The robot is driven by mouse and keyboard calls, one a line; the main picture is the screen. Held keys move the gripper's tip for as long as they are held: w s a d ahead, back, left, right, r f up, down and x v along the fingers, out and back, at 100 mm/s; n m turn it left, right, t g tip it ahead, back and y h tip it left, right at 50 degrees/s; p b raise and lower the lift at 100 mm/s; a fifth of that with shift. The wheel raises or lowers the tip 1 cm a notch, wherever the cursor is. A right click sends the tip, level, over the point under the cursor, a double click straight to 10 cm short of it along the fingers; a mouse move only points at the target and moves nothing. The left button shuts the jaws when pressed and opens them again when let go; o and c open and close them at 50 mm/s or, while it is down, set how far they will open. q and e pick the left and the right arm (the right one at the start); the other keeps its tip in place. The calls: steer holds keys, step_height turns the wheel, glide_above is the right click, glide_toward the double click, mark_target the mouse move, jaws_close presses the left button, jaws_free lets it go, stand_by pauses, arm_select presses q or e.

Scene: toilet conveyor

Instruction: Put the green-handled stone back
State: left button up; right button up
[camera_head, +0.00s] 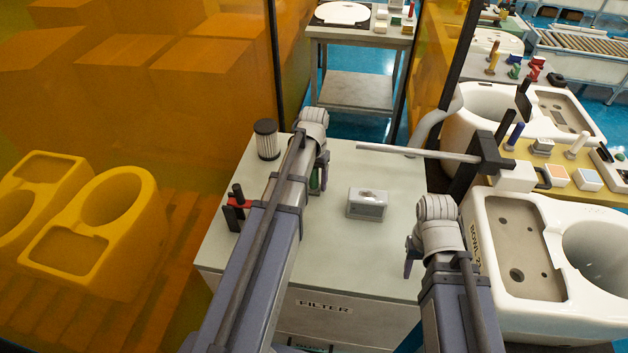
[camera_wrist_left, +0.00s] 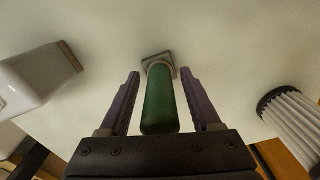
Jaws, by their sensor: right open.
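The green-handled stone (camera_wrist_left: 160,62) is on the pale tabletop in the left wrist view. Its green handle (camera_wrist_left: 159,100) lies between the fingers of my left gripper (camera_wrist_left: 160,74). The fingers are apart, with a gap on each side of the handle. In the head view, a bit of green (camera_head: 316,180) shows beside my left gripper (camera_head: 320,186), mostly hidden by the arm. My right gripper (camera_head: 412,258) is open and empty over the table's right side, near the toilet.
A grey-white box (camera_head: 367,204) stands mid-table, and a black-topped filter (camera_head: 267,140) at the back left. Red and black pieces (camera_head: 236,210) are at the left edge. A white toilet (camera_head: 515,250) borders the right side. A metal rod (camera_head: 420,153) crosses the back.

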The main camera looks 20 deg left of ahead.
arm_select(q)
steer(key=shift+r, duration=0.15)
arm_select(e)
steer(key=shift+r, duration=0.1)
arm_select(q)
step_height(320, 180, up, 12)
steer(key=p, duration=1.2)
arm_select(e)
step_height(320, 180, up, 12)
arm_select(q)
steer(key=s+d+m, duration=0.2)
steer(key=s+d, duration=0.6)
steer(key=d, duration=0.3)
steer(key=s+d+m+y, duration=0.1)
steer(key=s+d, duration=0.7)
steer(key=d, duration=0.3)
steer(key=shift+s+d+m, duration=0.25)
steer(key=shift+d+m, duration=0.1)
steer(key=shift+m, duration=0.05)
steer(key=shift+r, duration=0.1)
